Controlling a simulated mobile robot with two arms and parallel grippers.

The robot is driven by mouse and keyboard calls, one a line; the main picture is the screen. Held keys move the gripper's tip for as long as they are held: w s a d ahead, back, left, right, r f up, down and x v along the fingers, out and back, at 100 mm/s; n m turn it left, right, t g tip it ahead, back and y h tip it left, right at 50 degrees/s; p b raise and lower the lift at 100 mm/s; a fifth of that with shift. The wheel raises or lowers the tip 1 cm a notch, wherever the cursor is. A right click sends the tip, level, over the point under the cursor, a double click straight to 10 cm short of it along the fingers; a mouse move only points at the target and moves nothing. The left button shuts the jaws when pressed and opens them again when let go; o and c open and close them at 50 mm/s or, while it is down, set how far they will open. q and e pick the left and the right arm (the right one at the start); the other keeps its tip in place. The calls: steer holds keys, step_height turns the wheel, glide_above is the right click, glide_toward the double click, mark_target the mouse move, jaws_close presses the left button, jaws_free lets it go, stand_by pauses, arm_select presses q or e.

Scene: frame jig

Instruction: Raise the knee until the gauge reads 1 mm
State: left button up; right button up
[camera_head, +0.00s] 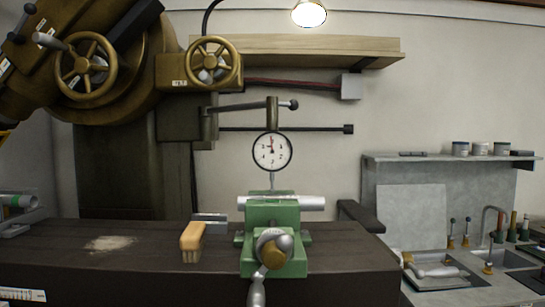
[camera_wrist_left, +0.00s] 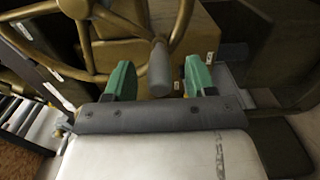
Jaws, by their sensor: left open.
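The dial gauge (camera_head: 272,151) hangs from a bar at the centre of the head view. Its needle points roughly straight up; the scale is too small to read. Below it, the stem reaches down toward a pale round bar (camera_head: 300,203) in the green vise (camera_head: 273,230); I cannot tell whether they touch. My left gripper (camera_wrist_left: 160,76) shows only in the left wrist view. Its two green fingers are open and apart, one on each side of the grey handle (camera_wrist_left: 161,70) of a brass handwheel (camera_wrist_left: 103,72). I cannot tell how deep the handle lies between them. My right gripper is not in view.
A brush (camera_head: 192,240) and a pale pile of chips (camera_head: 110,243) lie on the dark table (camera_head: 60,240). Two more brass handwheels, one at the far left (camera_head: 86,66) and one nearer the middle (camera_head: 212,62), sit on the machine. A grey side bench (camera_head: 410,205) stands right.

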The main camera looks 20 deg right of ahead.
arm_select(q)
steer(key=shift+w+d, duration=0.1)
steer(key=shift+w, duration=0.25)
stand_by(0.5)
jaws_close()
stand_by(0.4)
